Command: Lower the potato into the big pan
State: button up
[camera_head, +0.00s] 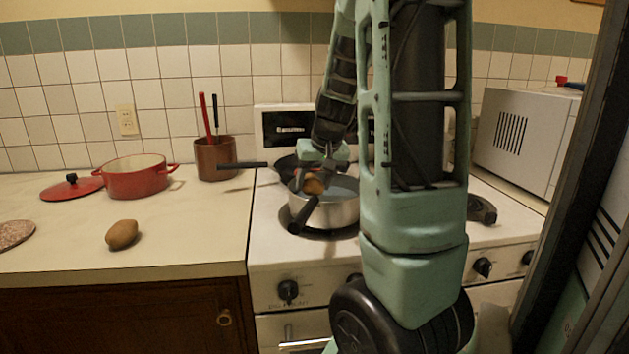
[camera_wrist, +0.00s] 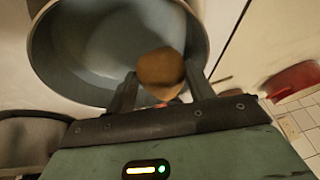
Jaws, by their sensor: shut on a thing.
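My gripper (camera_wrist: 158,92) is shut on a brown potato (camera_wrist: 160,68). In the wrist view the potato sits between the two dark fingers, with the big pan (camera_wrist: 45,45) behind it. In the head view the held potato (camera_head: 313,186) shows over the near left part of the pan (camera_head: 340,212), a silver pan with a grey-blue inside and a black handle, on the stove. Whether the potato touches the pan cannot be told. Part of the pan is hidden behind my arm. A second potato (camera_head: 122,234) lies on the counter at left.
A dark pan (camera_head: 284,168) with a long handle stands behind the big pan. A red pot (camera_head: 137,177), its red lid (camera_head: 72,188) and a brown utensil holder (camera_head: 215,158) stand on the counter (camera_head: 200,245). A white microwave (camera_head: 530,135) is at right. The front counter is mostly clear.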

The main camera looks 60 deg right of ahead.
jog(key=shift+f+b, duration=1.8)
jog(key=shift+f, duration=0.1)
dwell(0.8)
dwell(0.4)
jog(key=o, duration=1.1)
jog(key=shift+o, duration=0.2)
jog(key=p+v, duration=0.3)
jog(key=v, duration=1.4)
jog(key=shift+s+r, duration=0.2)
jog(key=shift+a, duration=0.15)
